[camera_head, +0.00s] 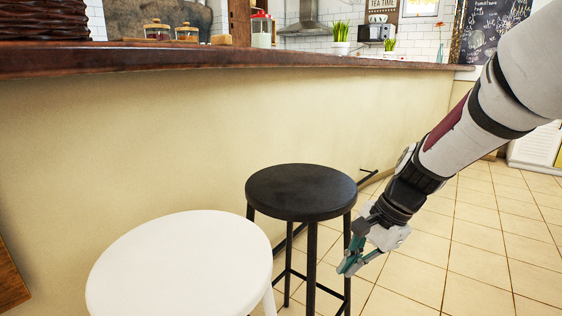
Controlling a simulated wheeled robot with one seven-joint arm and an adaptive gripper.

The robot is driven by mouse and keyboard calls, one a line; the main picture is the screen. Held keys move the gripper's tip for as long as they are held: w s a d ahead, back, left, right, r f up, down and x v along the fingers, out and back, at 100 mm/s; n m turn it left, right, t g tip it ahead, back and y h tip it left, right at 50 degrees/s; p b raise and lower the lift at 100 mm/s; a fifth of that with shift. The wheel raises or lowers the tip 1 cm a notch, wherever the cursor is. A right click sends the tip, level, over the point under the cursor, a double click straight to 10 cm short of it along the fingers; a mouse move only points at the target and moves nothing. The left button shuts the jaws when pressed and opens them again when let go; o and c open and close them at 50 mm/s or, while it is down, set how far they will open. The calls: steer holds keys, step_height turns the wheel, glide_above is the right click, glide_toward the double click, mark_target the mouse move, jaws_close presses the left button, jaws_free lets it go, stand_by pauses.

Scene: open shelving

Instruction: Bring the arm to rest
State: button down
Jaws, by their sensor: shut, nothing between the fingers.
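My arm reaches in from the upper right of the head view and slants down to the left. My gripper (347,268) is at its lower end, shut and empty, pointing down and left. It shows just right of the black stool (302,190), below the level of its seat and over the tiled floor. I cannot tell whether it touches the stool's leg; part of the leg lies close beside the fingers in the picture.
A white stool (180,268) stands front left. A cream counter wall (200,130) with a dark wooden top (200,58) runs behind both stools. Jars (157,30) and plants (341,32) stand on or behind the counter. The tiled floor (480,235) at right is clear.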

steer(key=s+r+n+h, duration=0.1)
steer(key=s+r+n, duration=0.25)
steer(key=s, duration=0.45)
steer(key=s+r+n+h, duration=0.1)
steer(key=s+r+n, duration=0.3)
steer(key=s, duration=0.5)
steer(key=s+d+n+g+h, duration=0.1)
steer(key=s+d+n, duration=0.1)
steer(key=s, duration=0.5)
steer(key=s+d+n+h, duration=0.1)
steer(key=s+d+n, duration=0.15)
steer(key=s, duration=0.55)
step_height(320, 180, up, 32)
steer(key=t+p, duration=0.4)
steer(key=p, duration=2.6)
steer(key=shift+d, duration=0.3)
steer(key=shift+r, duration=0.1)
